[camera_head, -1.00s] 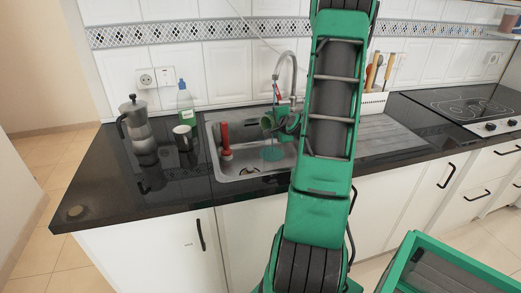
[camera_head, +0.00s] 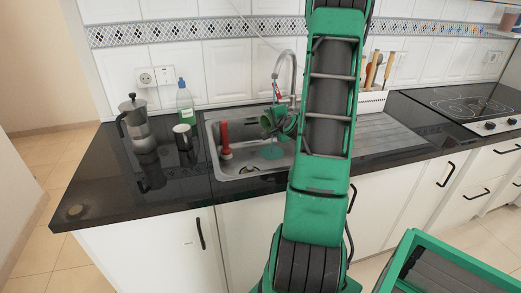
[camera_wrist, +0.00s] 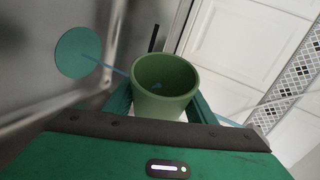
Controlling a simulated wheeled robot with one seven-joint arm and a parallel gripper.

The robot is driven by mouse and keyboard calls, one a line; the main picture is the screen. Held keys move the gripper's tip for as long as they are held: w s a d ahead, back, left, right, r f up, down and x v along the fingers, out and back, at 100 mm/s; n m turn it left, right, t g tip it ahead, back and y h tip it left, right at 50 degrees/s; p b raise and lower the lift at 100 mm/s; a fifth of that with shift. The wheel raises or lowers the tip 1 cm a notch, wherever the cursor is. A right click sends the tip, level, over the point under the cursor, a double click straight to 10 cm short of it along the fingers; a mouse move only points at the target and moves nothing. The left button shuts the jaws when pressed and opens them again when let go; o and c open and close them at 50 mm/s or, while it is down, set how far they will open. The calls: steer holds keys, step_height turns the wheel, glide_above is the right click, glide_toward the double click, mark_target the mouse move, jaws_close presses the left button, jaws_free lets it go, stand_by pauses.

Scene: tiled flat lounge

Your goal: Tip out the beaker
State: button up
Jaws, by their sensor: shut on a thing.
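My gripper (camera_head: 284,123) is shut on the beaker, a finger on each side.
A red plunger (camera_head: 224,140) stands in the sink left of the beaker. The faucet (camera_head: 294,75) rises close behind my gripper. A moka pot (camera_head: 138,125), a dark mug (camera_head: 184,138) and a soap bottle (camera_head: 186,103) stand on the counter at left.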

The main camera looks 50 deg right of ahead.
steer(key=shift+a+r+n+h+p, duration=0.4)
steer(key=shift+r+n+h+p, duration=0.25)
steer(key=shift+n, duration=0.25)
stand_by(1.3)
steer(key=shift+w+a+r+n+t+h, duration=0.15)
steer(key=shift+a+r+n+t+h, duration=0.35)
steer(key=shift+n, duration=0.3)
stand_by(0.9)
